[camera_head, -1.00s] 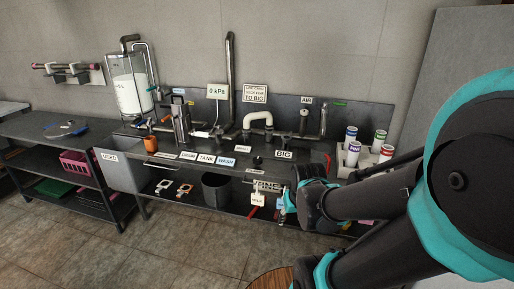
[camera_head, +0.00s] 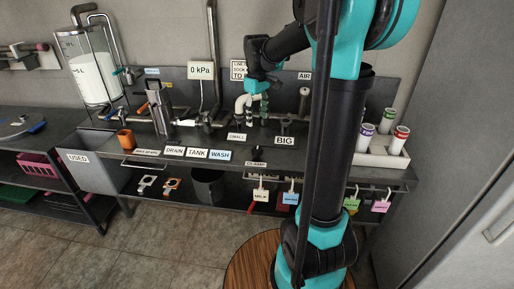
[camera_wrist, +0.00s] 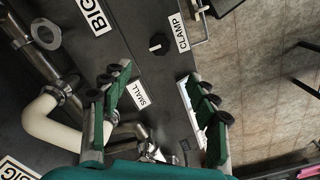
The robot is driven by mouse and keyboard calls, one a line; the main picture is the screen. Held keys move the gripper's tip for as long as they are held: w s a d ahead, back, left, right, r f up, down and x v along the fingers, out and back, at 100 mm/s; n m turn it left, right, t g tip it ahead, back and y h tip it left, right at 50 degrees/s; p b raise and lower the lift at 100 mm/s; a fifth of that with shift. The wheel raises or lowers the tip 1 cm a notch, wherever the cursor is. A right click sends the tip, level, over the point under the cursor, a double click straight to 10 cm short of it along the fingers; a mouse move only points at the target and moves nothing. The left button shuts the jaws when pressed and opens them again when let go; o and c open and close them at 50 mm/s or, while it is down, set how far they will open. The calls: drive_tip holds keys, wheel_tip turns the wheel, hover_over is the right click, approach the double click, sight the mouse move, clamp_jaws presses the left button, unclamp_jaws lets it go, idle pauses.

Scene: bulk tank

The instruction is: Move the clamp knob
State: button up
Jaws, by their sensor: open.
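The clamp knob (camera_wrist: 159,45) is a small black knob with a pale mark on the dark bench top, beside the CLAMP label (camera_wrist: 181,32) in the wrist view. The CLAMP label also shows on the bench's front edge in the head view (camera_head: 256,163). My gripper (camera_wrist: 155,76) is open, its green-padded fingers wide apart with nothing between them. The knob lies beyond the fingertips, roughly in line with the gap, and is not touched. In the head view my gripper (camera_head: 257,107) hangs over the bench near the white bent pipe.
The white pipe (camera_wrist: 48,117) and metal piping stand to the left of my fingers in the wrist view. A SMALL label (camera_wrist: 137,95) lies below the gap. A white rack (camera_head: 372,156) of capped bottles stands at the bench's right. Tags hang below the front edge.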

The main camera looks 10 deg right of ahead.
sight(257, 149)
wheel_tip(257, 149, down, 14)
drive_tip(key=shift+f, duration=0.25)
idle(0.3)
drive_tip(key=c, duration=1.2)
